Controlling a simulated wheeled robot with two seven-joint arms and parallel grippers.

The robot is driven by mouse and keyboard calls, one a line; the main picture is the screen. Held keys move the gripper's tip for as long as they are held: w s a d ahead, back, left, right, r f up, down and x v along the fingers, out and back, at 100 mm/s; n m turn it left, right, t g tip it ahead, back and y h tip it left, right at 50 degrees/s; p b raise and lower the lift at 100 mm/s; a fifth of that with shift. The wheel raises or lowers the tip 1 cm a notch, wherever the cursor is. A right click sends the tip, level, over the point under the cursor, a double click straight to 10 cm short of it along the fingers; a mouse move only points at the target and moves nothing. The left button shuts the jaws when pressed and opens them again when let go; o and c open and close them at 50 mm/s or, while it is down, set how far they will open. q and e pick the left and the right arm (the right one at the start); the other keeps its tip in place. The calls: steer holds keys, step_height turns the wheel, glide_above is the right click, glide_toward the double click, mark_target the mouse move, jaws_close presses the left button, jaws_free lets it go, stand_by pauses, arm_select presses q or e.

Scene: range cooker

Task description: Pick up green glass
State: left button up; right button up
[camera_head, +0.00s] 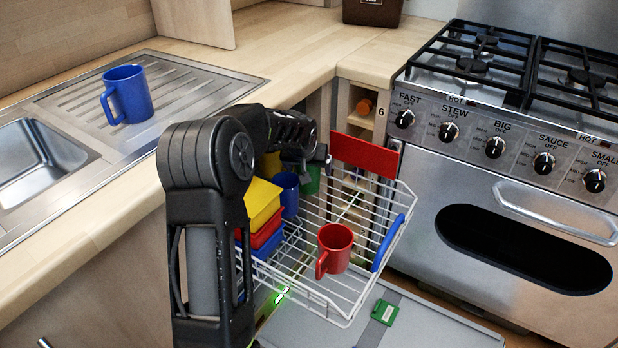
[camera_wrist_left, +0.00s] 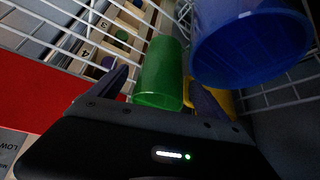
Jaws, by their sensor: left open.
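The green glass (camera_head: 312,181) is in the wire dish rack (camera_head: 345,312), mostly hidden behind my left arm in the head view. In the left wrist view the green glass (camera_wrist_left: 162,70) shows between the two fingers of my left gripper (camera_wrist_left: 157,82). The fingers are apart, one on each side of the glass; I cannot tell whether they touch it. In the head view my left gripper (camera_head: 319,160) is at the glass, with its fingers hard to make out. My right gripper is not in view.
A blue cup (camera_head: 288,193) is close beside the glass and looms in the left wrist view (camera_wrist_left: 250,45). The rack also holds a red mug (camera_head: 335,248) and yellow container (camera_head: 262,202). A blue mug (camera_head: 127,94) stands on the drainer.

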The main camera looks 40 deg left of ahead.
arm_select(q)
steer(key=x, duration=0.3)
stand_by(0.5)
steer(key=c, duration=1.7)
